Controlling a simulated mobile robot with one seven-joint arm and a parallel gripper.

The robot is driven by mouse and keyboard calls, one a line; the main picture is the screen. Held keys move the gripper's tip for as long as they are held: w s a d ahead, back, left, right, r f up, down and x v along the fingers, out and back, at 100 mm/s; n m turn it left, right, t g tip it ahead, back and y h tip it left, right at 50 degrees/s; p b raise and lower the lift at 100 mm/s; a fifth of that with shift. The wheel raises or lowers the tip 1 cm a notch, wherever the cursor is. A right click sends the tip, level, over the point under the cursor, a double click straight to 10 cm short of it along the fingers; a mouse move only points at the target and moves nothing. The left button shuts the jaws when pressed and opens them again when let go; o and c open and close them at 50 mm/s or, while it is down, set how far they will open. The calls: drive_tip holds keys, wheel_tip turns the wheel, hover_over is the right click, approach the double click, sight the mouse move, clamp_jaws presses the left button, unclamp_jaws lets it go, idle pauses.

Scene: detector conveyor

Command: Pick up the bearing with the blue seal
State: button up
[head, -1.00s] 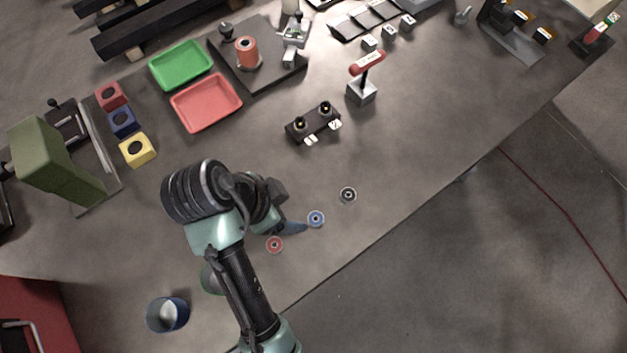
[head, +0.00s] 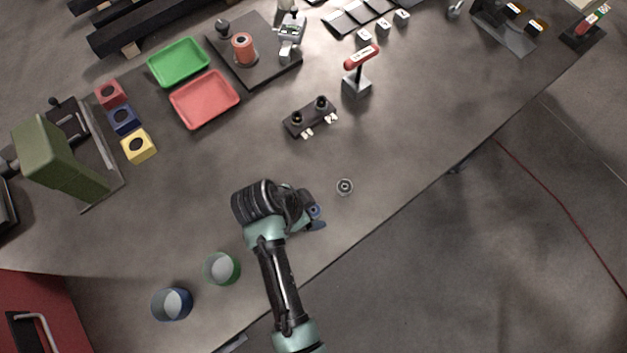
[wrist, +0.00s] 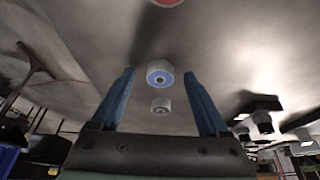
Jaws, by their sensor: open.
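The bearing with the blue seal (head: 314,210) lies on the bench beside my gripper (head: 317,213) in the head view, partly hidden by it. In the wrist view the blue-sealed bearing (wrist: 160,75) shows between the tips of the two blue fingers of my gripper (wrist: 159,73), with a gap on each side. My gripper is open and empty. A bearing with a dark seal (head: 345,187) lies to the right; it also shows in the wrist view (wrist: 160,105). A red-sealed bearing (wrist: 168,2) is cut off at the wrist view's top edge; my arm hides it in the head view.
A green cup (head: 222,268) and a blue cup (head: 172,303) stand left of my arm. A black block with two knobs (head: 310,117) and a red-handled tool on a stand (head: 357,75) are farther back. The bench's front edge (head: 385,217) is close; bare bench lies behind the bearings.

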clamp_jaws()
idle(0.3)
